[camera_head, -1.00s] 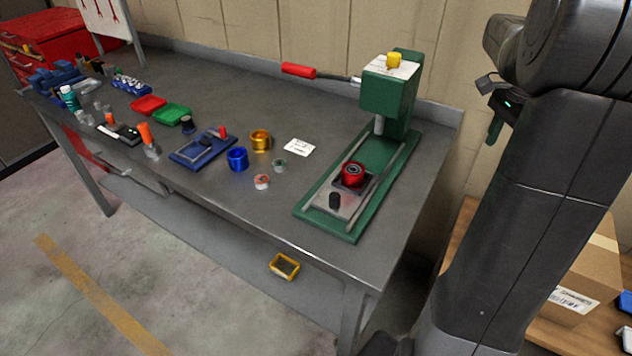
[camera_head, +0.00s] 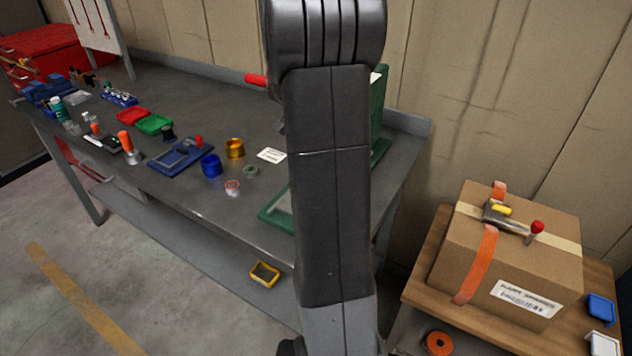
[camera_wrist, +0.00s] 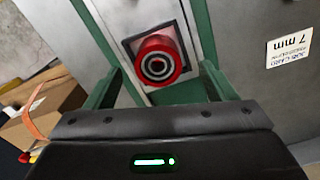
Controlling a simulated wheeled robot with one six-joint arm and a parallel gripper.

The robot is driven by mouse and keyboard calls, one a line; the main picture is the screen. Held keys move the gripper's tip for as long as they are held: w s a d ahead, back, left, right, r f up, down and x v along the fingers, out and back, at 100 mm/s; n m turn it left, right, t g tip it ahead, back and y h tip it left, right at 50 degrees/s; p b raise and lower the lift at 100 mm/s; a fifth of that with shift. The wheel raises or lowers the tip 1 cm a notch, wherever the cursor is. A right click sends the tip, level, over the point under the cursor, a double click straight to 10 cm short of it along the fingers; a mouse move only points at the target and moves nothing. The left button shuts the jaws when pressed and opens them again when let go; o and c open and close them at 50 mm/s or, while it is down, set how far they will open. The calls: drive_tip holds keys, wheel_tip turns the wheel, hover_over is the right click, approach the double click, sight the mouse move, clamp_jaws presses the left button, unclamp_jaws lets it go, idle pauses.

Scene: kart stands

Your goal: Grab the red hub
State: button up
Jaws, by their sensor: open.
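The red hub (camera_wrist: 160,58) is a short round red piece with a dark ringed bore, seated on the dark square block of the press in the wrist view. In the head view my arm hides it. My gripper (camera_wrist: 162,72) is open and empty, its green fingers apart on either side below the hub in the wrist view; they do not appear to touch it. The green press (camera_head: 277,215) is mostly behind my arm in the head view; its base edges show beside the hub in the wrist view.
A white job card (camera_head: 271,155), gold ring (camera_head: 235,148), blue ring (camera_head: 211,165) and blue fixture (camera_head: 178,156) lie on the grey bench left of the press. A strapped cardboard box (camera_head: 515,255) stands on a wooden-topped stand at right. A yellow tray (camera_head: 265,273) sits below.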

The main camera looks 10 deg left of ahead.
drive_tip(key=f, duration=0.4)
drive_tip(key=shift+d+f, duration=0.15)
drive_tip(key=shift+d, duration=0.05)
drive_tip(key=shift+w, duration=0.1)
drive_tip(key=c, duration=1.3)
